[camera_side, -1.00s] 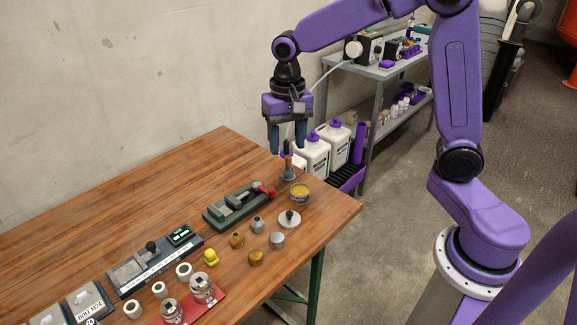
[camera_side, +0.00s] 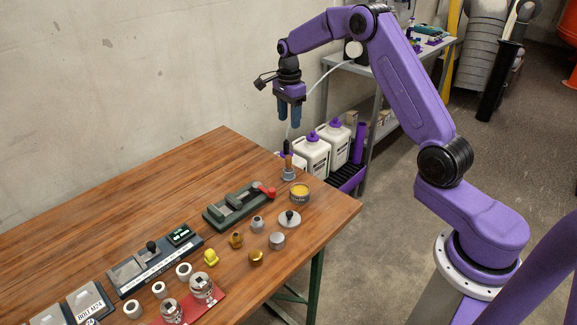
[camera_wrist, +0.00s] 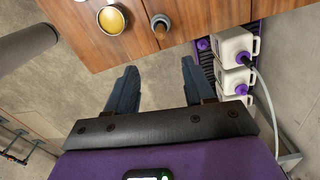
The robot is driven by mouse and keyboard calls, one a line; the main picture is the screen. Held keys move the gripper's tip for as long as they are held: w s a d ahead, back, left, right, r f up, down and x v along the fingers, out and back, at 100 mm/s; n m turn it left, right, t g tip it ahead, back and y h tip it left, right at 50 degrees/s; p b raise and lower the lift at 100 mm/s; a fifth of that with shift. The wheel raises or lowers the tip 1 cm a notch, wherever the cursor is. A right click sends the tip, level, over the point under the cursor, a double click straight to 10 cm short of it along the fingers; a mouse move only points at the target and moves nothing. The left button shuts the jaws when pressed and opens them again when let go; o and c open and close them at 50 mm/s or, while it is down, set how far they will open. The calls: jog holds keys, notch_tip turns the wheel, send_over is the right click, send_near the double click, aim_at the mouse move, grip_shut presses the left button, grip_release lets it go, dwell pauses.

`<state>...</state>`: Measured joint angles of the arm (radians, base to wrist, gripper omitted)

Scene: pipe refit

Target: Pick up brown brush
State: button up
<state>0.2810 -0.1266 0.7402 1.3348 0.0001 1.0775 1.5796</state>
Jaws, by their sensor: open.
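The brown brush (camera_side: 287,163) stands upright in a small grey holder (camera_side: 288,176) near the far right corner of the wooden table. It has a brown body and a dark top. In the wrist view the brush (camera_wrist: 160,27) shows from above, near the table edge. My gripper (camera_side: 289,119) is open and empty, pointing down, above the brush in the side view and apart from it. In the wrist view my gripper (camera_wrist: 158,70) has its fingers spread over the floor, with the brush beyond the fingertips.
A tin of yellow paste (camera_side: 300,193) stands close beside the brush. A green vise-like fixture with a red handle (camera_side: 238,206) and several small fittings lie nearby. White jugs with purple caps (camera_side: 312,154) stand behind the table corner. The table's left rear is clear.

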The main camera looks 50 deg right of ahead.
send_over(288, 168)
jog(key=d, duration=0.1)
notch_tip(288, 168, down, 10)
jog(key=shift+w+f, duration=0.15)
jog(key=shift+f, duration=0.1)
jog(key=shift+w+a+f, duration=0.1)
jog(key=shift+a+f, duration=0.05)
jog(key=shift+f, duration=2.45)
grip_shut()
